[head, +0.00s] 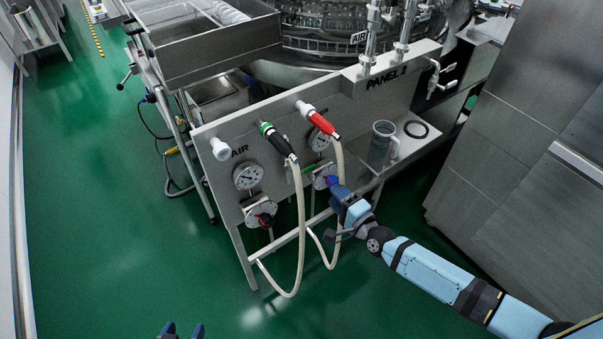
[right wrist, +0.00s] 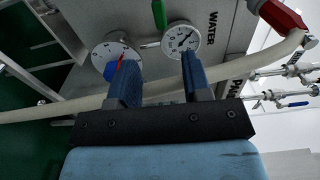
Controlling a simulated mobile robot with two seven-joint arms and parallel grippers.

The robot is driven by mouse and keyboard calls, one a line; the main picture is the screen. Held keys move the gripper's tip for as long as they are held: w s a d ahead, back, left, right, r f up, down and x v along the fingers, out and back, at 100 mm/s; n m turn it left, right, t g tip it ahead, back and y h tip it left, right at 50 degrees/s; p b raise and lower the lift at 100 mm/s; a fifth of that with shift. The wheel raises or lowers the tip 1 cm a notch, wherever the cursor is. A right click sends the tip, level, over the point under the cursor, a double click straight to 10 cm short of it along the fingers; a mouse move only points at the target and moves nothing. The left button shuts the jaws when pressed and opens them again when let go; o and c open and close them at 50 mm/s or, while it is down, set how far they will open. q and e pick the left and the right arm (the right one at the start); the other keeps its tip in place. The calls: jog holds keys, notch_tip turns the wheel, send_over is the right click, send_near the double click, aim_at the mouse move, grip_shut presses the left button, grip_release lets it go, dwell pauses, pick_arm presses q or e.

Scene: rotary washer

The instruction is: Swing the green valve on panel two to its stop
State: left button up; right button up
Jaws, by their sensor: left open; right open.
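The green valve handle (right wrist: 159,15) shows at the top of the right wrist view, between a round dial and a gauge on the panel. In the head view only a small green bit of the handle (head: 308,168) shows, beside the hose on panel two (head: 385,86). My right gripper (head: 333,184) is in front of the lower water dial. In its wrist view the gripper (right wrist: 161,62) is open, with nothing between its fingers; the green handle lies beyond the fingertips, apart from them. My left gripper (head: 182,330) is open and empty at the bottom edge of the head view, over the floor.
A pale hose (right wrist: 60,112) crosses behind my right fingers. A red coupling (head: 318,121) and a black, green-ended coupling (head: 277,141) carry hoses. A water gauge (right wrist: 181,40) and a dial (right wrist: 113,50) are close by. A grey mug (head: 382,143) stands on the right shelf.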

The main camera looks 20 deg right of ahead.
aim_at(311, 170)
jog(key=x, duration=1.2)
jog(key=shift+w+a, duration=0.1)
jog(key=shift+w, duration=0.15)
grip_shut()
